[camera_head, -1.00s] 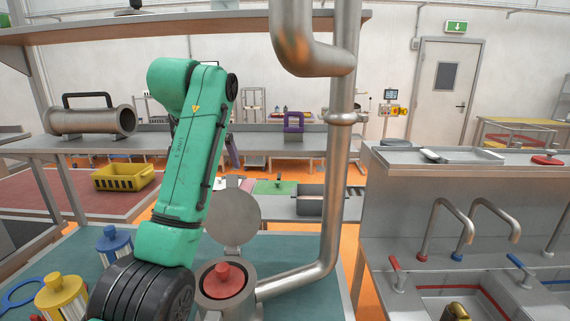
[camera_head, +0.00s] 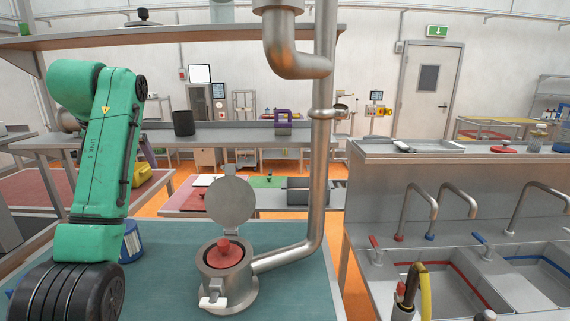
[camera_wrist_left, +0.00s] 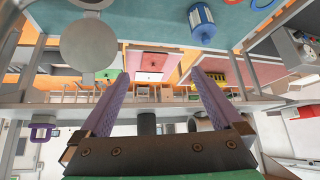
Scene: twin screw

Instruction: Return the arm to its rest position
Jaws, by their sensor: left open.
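My left arm (camera_head: 97,150) is green with a black ribbed joint and stands at the left of the head view. Its gripper is outside the head view. In the left wrist view the left gripper (camera_wrist_left: 157,100) has its two purple fingers spread wide, with nothing between them. The wrist picture is upside down, with the teal table at its top. My right gripper is not in view.
A blue canister (camera_head: 132,243) is partly behind my arm. Sinks (camera_head: 490,270) are at right.

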